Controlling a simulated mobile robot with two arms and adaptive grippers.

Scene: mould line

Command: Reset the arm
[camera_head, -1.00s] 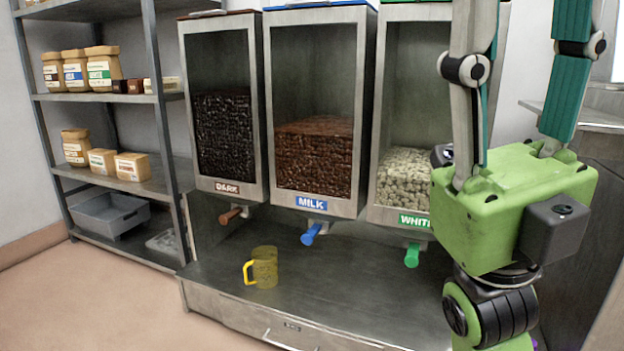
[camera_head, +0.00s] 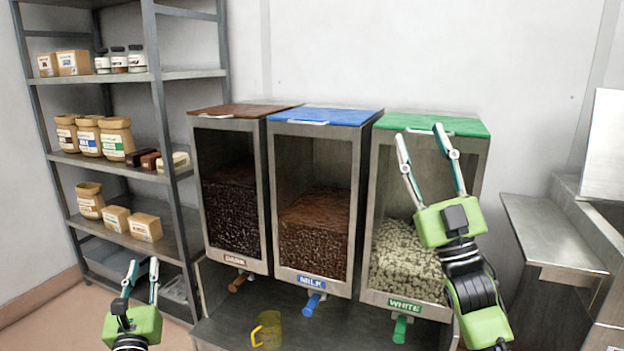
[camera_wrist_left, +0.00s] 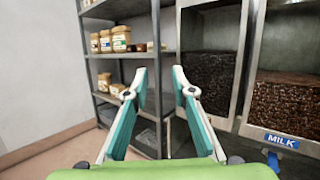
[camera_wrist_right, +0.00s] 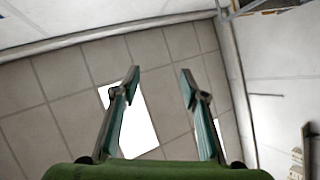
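My left gripper (camera_head: 142,272) is low at the left in the head view, in front of the shelf rack. Its fingers are apart and nothing is between them; they also show apart in the left wrist view (camera_wrist_left: 157,80). My right gripper (camera_head: 420,137) is raised in front of the white chocolate dispenser (camera_head: 410,262), fingers pointing up. In the right wrist view its fingertips (camera_wrist_right: 159,78) are apart and empty, with the ceiling behind them.
A yellow mug (camera_head: 267,331) stands on the counter below the dark dispenser (camera_head: 233,262) and the milk dispenser (camera_head: 312,278). A shelf rack (camera_head: 172,172) with jars and boxes stands at the left. A metal table (camera_head: 545,232) is at the right.

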